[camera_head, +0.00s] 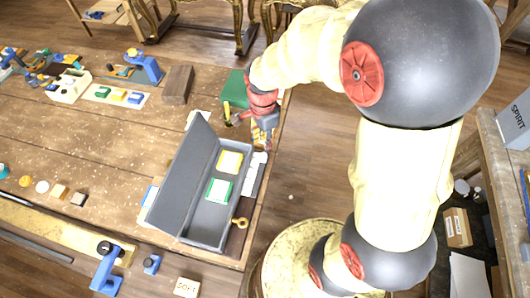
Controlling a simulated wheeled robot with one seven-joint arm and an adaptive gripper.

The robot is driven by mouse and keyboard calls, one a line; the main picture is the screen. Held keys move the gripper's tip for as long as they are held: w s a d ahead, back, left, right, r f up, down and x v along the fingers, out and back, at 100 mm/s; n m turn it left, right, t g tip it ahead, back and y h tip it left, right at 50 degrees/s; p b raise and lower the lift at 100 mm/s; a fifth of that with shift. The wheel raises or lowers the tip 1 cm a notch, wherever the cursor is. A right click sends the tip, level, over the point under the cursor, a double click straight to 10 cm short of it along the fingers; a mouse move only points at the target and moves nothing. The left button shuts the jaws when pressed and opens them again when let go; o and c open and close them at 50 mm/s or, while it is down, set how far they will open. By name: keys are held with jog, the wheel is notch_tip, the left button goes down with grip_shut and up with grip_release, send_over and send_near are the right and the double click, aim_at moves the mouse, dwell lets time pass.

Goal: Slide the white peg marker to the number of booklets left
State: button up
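An open grey box (187,235) stands at the right edge of the wooden table, with its lid (182,165) raised on the left. Inside lie a yellow booklet (230,162) and a green booklet (219,190), each with a pale panel. A white strip (251,180) runs along the box's right side. A small white piece (261,157) at its far end looks like the peg marker, but it is too small to be sure. My gripper (262,145) points down just beyond it. Its fingers are small and partly hidden, so contact and opening cannot be told.
A green block (236,90) and a brown block (177,85) stand beyond the box. A brass key-like piece (240,222) lies at the box's near right corner. Several small blocks and tools fill the table's left side. The table's middle (110,150) is clear.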

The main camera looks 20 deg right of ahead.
aim_at(263, 155)
notch_tip(263, 155, down, 7)
jog(key=shift+f+b, duration=0.1)
jog(key=shift+b, duration=0.25)
jog(key=shift+c, duration=0.6)
grip_shut()
